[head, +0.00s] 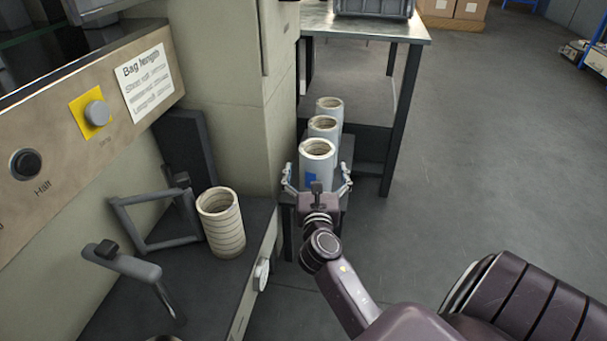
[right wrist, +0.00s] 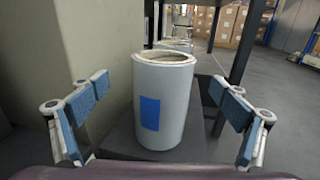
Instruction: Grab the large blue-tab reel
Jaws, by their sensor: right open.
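The large reel with the blue tab (head: 318,154) stands upright at the near end of a row of reels on a low dark stand. It also shows in the right wrist view (right wrist: 172,95), where its blue tab faces my camera. My right gripper (head: 317,180) is open, with one finger to each side of the reel. In the right wrist view the fingers (right wrist: 160,112) are spread wider than the reel, with gaps on both sides and nothing held. My left gripper is not in view.
Two more white reels (head: 323,126) (head: 330,106) stand behind it. The machine's beige column (right wrist: 85,60) is close on the left. A table (head: 372,31) with dark legs stands behind right. Another reel (head: 221,222) stands on the machine's shelf.

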